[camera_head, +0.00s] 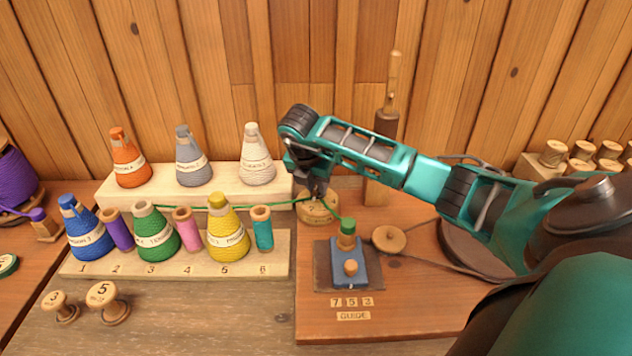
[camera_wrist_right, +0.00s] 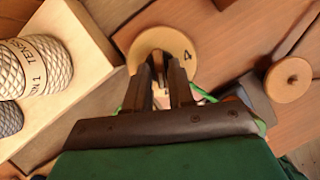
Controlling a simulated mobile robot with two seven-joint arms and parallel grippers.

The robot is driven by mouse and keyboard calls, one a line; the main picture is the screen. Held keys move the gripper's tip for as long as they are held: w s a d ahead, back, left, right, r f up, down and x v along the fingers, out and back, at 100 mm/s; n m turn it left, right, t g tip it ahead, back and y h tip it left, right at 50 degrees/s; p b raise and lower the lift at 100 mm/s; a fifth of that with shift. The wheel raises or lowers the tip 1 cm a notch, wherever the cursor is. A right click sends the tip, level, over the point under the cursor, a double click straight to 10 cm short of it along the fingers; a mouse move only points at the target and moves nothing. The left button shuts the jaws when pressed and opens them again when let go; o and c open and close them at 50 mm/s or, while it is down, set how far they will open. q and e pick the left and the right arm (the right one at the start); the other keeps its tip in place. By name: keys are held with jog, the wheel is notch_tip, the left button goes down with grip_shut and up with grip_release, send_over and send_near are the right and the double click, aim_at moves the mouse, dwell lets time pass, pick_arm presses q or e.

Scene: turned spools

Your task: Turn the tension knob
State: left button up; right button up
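A round wooden knob (camera_head: 318,210) with a dark numeral on its face sits at the back left of the brown board. It also shows in the right wrist view (camera_wrist_right: 151,45), where a 4 is legible near its edge. My right gripper (camera_head: 318,189) points down at the knob from above. In the wrist view its two dark fingers (camera_wrist_right: 162,68) are over the knob's middle with a narrow gap between them. I cannot tell whether they press on anything there. A green thread (camera_head: 285,205) runs past the fingertips. My left gripper is not in view.
A blue guide block (camera_head: 346,265) with a green-topped peg and a wooden pulley (camera_head: 389,239) stand in front. A wooden rack (camera_head: 75,265) of numbered spools and cones is left. A handled post (camera_head: 387,125) rises behind my right arm. Loose numbered knobs (camera_head: 108,302) lie front left.

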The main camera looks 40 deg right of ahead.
grip_shut()
